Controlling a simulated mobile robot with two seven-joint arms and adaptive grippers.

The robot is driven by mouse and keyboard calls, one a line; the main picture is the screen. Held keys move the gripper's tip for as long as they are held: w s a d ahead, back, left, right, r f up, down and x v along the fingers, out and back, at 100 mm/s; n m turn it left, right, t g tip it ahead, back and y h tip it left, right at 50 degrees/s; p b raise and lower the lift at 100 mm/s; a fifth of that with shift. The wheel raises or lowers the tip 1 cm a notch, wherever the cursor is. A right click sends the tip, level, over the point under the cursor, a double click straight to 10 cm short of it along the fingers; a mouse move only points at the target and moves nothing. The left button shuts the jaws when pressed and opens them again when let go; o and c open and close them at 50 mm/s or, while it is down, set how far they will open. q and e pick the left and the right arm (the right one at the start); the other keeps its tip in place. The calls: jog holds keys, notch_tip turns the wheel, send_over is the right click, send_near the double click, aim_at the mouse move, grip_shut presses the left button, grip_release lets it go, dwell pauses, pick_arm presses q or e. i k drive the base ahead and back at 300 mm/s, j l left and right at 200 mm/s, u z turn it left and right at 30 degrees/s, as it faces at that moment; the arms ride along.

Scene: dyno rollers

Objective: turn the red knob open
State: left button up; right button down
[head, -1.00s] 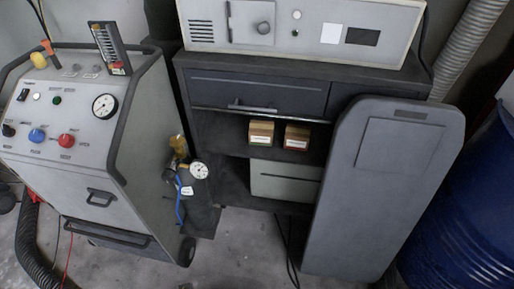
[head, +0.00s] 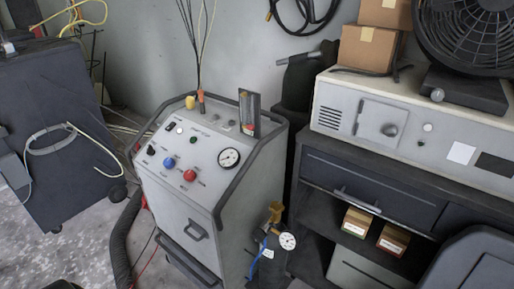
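The red knob (head: 190,175) sits on the sloped front panel of a light grey wheeled machine (head: 172,207), left of centre in the head view. A blue knob (head: 169,162) is just to its left, and a black knob (head: 151,150) is further left. A round white gauge (head: 229,158) is above and to the right of the red knob. The knob is too small to tell how far it is turned. Neither of my grippers shows in the head view.
A dark cabinet (head: 60,120) with a coiled cable stands at the left. A workbench (head: 385,195) with a drawer, small boxes and a large fan (head: 470,40) fills the right. A gas bottle with a gauge (head: 287,241) stands beside the machine. Hoses lie on the floor.

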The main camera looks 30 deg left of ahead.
aim_at(188, 176)
jog(key=j+z, duration=0.35)
jog(key=k+j+z, duration=0.15)
jog(key=j+z, duration=0.25)
jog(key=k+j, duration=0.15)
jog(key=j, duration=0.3)
jog(key=k+j+z, duration=0.15)
jog(key=j, duration=0.3)
jog(key=k+j, duration=0.25)
jog(key=j, duration=0.2)
jog(key=k+j+z, duration=0.15)
jog(key=j, duration=0.25)
jog(key=k+j, duration=0.25)
jog(key=j, duration=0.2)
jog(key=i+z, duration=0.05)
